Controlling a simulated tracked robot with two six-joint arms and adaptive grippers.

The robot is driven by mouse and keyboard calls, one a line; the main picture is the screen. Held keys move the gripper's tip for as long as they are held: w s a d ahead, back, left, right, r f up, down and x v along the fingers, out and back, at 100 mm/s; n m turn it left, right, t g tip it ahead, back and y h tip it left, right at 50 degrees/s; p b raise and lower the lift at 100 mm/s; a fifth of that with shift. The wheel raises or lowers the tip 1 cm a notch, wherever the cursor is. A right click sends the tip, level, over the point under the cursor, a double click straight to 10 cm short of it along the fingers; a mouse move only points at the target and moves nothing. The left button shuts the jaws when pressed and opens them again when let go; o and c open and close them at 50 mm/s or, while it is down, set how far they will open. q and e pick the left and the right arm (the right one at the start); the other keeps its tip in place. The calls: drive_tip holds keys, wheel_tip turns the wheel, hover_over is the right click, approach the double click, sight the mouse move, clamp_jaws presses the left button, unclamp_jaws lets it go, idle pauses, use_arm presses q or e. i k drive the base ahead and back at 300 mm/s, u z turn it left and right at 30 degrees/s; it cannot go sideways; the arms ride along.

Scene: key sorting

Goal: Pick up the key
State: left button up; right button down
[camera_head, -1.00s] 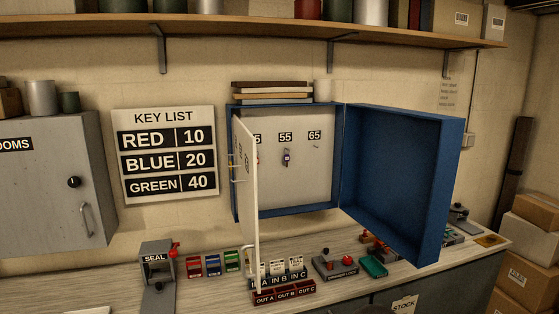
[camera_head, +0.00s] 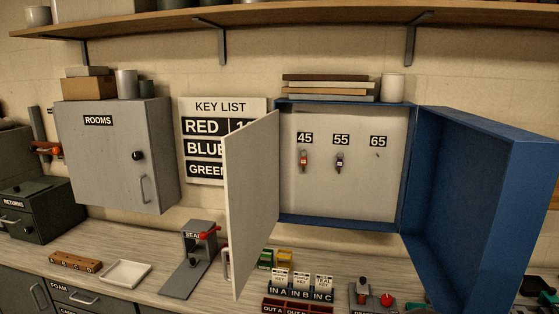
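Two keys hang inside the open blue wall cabinet (camera_head: 400,165). An orange-tagged key (camera_head: 304,161) hangs under the label 45. A purple-tagged key (camera_head: 340,163) hangs under the label 55. The hook (camera_head: 378,155) under the label 65 holds no key. A white inner panel (camera_head: 252,195) stands swung out at the cabinet's left side, and the blue door (camera_head: 480,200) stands open to the right. Neither of my grippers is in view.
A closed grey ROOMS cabinet (camera_head: 112,165) hangs at the left. The counter below holds a SEAL press (camera_head: 196,250), IN trays (camera_head: 300,284), a white tray (camera_head: 124,273) and a green RETURNS box (camera_head: 42,212). A shelf (camera_head: 300,25) runs above.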

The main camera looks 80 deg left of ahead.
sight(303, 160)
drive_tip(key=u, duration=0.45)
drive_tip(key=i, duration=1)
drive_tip(key=u, duration=1.05)
drive_tip(key=i, duration=0.25)
drive_tip(key=k, duration=0.9)
drive_tip(key=u, duration=0.2)
drive_tip(key=i, duration=0.9)
drive_tip(key=z, duration=0.1)
